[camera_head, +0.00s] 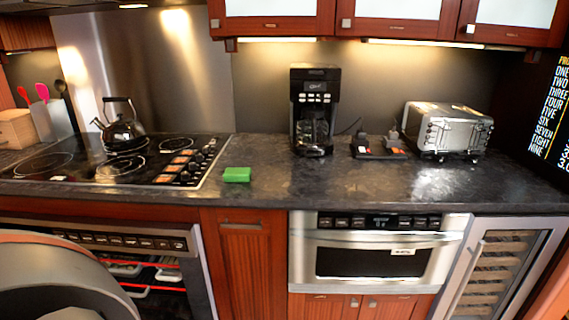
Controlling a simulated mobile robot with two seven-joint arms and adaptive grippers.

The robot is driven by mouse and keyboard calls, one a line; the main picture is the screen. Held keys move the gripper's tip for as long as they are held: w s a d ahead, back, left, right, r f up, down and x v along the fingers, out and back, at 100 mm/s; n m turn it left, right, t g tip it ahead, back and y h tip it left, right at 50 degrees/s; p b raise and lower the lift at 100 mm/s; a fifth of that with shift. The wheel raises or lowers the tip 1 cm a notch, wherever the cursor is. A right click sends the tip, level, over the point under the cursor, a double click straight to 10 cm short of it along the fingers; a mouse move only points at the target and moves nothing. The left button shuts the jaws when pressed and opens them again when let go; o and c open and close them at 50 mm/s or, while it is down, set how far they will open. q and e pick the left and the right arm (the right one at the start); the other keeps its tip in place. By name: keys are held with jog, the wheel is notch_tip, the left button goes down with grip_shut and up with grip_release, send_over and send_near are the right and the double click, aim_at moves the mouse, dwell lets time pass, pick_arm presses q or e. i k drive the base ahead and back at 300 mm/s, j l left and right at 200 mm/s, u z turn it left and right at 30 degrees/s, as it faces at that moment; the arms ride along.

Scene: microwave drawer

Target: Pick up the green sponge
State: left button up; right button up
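The green sponge (237,174) lies flat on the dark countertop (262,202), just right of the cooktop and close to its edge. Nothing touches it from above and it is fully visible. Neither of my grippers shows in the head view, so I see none near the sponge.
The black cooktop (60,171) with a kettle (122,131) is left of the sponge. A coffee maker (313,110), a small dark tray (378,148) and a toaster (447,130) stand to the right. The microwave drawer (350,262) is below. Counter around the sponge is clear. A large grey rounded form fills the lower left.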

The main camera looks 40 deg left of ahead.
aim_at(231, 175)
jog(key=i+u, duration=0.2)
jog(key=u, duration=0.25)
jog(key=i+l+u, duration=0.1)
jog(key=u, duration=0.4)
jog(key=i+l+u, duration=0.15)
jog(key=u, duration=0.3)
